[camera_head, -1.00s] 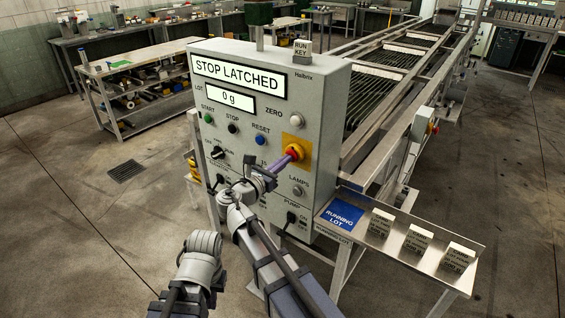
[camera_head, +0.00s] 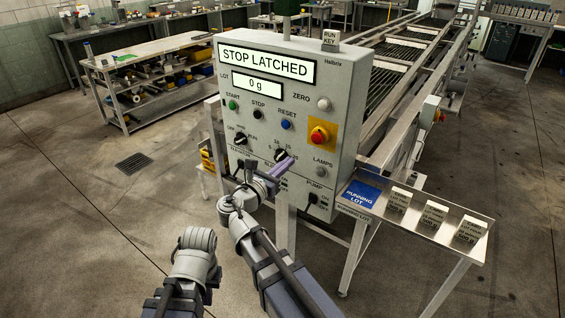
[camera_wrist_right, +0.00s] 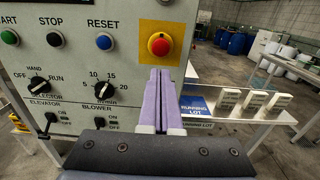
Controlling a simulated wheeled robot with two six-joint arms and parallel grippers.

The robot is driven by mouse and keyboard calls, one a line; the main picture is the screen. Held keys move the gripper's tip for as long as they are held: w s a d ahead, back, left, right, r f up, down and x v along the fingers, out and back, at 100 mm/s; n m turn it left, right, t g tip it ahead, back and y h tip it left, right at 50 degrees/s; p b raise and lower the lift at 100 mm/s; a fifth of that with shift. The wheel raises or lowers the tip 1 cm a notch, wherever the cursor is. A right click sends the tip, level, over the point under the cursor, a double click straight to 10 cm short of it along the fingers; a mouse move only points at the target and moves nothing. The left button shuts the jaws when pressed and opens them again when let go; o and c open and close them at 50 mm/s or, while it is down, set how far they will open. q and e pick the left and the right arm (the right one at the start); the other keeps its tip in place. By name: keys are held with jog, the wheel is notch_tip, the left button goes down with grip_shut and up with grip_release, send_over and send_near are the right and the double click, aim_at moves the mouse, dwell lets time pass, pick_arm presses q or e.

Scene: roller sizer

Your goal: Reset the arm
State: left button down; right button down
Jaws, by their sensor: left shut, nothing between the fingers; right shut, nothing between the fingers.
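The grey control panel (camera_head: 350,110) stands ahead, its display reading "STOP LATCHED" (camera_head: 265,61) over "0 g". The red emergency stop knob (camera_head: 319,135) sits on a yellow plate; it also shows in the right wrist view (camera_wrist_right: 159,44). The blue RESET button (camera_head: 286,124) is to its left. My right gripper (camera_head: 284,167) is shut and empty, in front of the panel below the RESET button. In the right wrist view its purple fingers (camera_wrist_right: 158,88) are together, pointing toward the red knob. My left arm (camera_head: 196,262) is low at the left; its fingertips are not visible.
A side tray (camera_head: 415,231) at the panel's right holds a blue "RUNNING LOT" card (camera_head: 361,193) and several small labelled blocks. The roller machine (camera_head: 400,75) runs behind. A workbench (camera_head: 150,62) stands back left. The floor at left is clear.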

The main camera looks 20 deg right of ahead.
jog(key=shift+d+f, duration=0.1)
jog(key=shift+d, duration=0.05)
jog(key=s+a+f+m+g+y, duration=0.3)
jog(key=s+f+m+g+y, duration=0.4)
jog(key=f+m, duration=0.5)
jog(key=s+a+f+m+g+y, duration=0.4)
jog(key=s+a+f+m+y, duration=0.2)
jog(key=s+a+f+m, duration=0.3)
jog(key=s+a, duration=0.4)
jog(key=shift+s+f+m, duration=0.3)
jog(key=shift+s+f, duration=0.1)
